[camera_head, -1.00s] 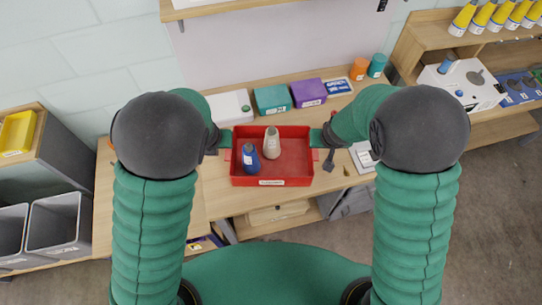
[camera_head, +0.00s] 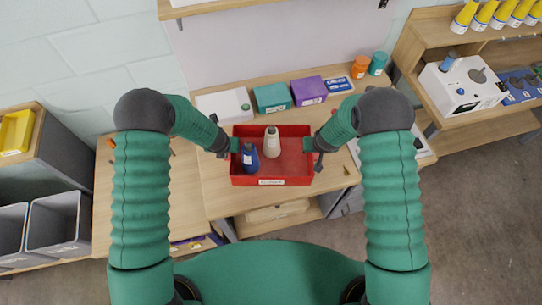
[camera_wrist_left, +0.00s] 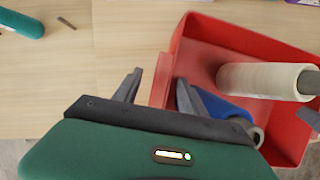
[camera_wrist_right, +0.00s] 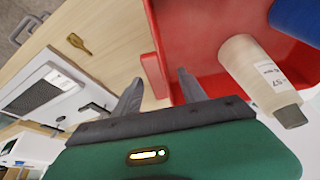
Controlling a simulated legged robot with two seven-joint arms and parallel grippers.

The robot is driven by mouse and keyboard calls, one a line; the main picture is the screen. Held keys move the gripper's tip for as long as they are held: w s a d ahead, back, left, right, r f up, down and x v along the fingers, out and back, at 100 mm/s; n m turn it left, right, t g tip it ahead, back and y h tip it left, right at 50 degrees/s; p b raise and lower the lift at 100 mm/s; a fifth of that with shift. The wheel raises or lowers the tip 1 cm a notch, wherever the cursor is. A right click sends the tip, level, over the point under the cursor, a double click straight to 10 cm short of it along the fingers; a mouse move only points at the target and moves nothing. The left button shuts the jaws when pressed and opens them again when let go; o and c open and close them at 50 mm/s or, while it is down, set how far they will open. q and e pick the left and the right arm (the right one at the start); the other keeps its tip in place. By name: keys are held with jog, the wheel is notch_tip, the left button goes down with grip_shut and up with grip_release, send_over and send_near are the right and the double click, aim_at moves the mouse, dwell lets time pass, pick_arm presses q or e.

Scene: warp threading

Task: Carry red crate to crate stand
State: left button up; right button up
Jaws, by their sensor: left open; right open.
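My left gripper (camera_head: 229,147) is open at the crate's left side. In the left wrist view its fingers (camera_wrist_left: 160,82) are on either side of the crate's red handle. My right gripper (camera_head: 312,146) is open at the right side. In the right wrist view its fingers (camera_wrist_right: 160,80) straddle the other handle (camera_wrist_right: 152,72). I cannot pick out the crate stand.
Behind the crate are a white box (camera_head: 222,104), a teal box (camera_head: 272,98), a purple box (camera_head: 309,91), an orange pot (camera_head: 360,66) and a teal pot (camera_head: 377,64). Grey bins (camera_head: 60,224) stand at the left. Bare bench (camera_head: 217,190) shows left of the crate.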

pick_arm(q)
jog(key=shift+w+d+f, duration=0.25)
jog(key=shift+f, duration=0.4)
pick_arm(e)
jog(key=shift+w+d+f, duration=0.15)
jog(key=shift+f, duration=0.25)
jog(key=shift+w+d+f, duration=0.1)
jog(key=shift+f, duration=0.3)
pick_arm(q)
jog(key=shift+a, duration=0.1)
jog(key=shift+c, duration=0.6)
pick_arm(e)
jog(key=shift+a, duration=0.15)
jog(key=shift+c, duration=0.6)
pick_arm(q)
jog(key=shift+a, duration=0.1)
jog(key=c, duration=0.5)
pick_arm(e)
jog(key=shift+a, duration=0.1)
jog(key=c, duration=0.5)
pick_arm(q)
jog(key=c, duration=0.4)
pick_arm(e)
jog(key=c, duration=0.4)
pick_arm(q)
grip_shut()
pick_arm(e)
grip_shut()
jog(key=shift+r, duration=0.1)
